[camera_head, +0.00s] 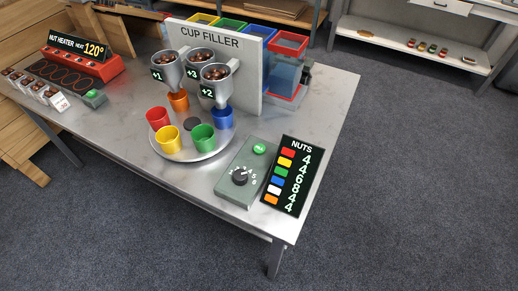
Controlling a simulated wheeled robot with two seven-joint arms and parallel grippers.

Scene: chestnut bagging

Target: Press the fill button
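The green fill button (259,149) sits at the upper end of a grey control box (232,184) on the metal table (320,120). A black dial (240,176) with numbers around it is on the same box. The cup filler (210,52) stands behind with several nut-filled hoppers, labelled +1, +3 and +2. A round turntable (185,155) below them carries red (157,118), yellow (168,140), green (203,138), blue (222,118) and orange (179,102) cups. I cannot tell whether anything is inside the cups. Neither gripper is in view.
A black nuts board (291,176) with coloured swatches and numbers lies right of the control box. A nut heater (82,65) showing 120° and a small green-topped box (95,98) are at the left. Coloured bins (286,65) stand behind the filler. The table's right side is clear.

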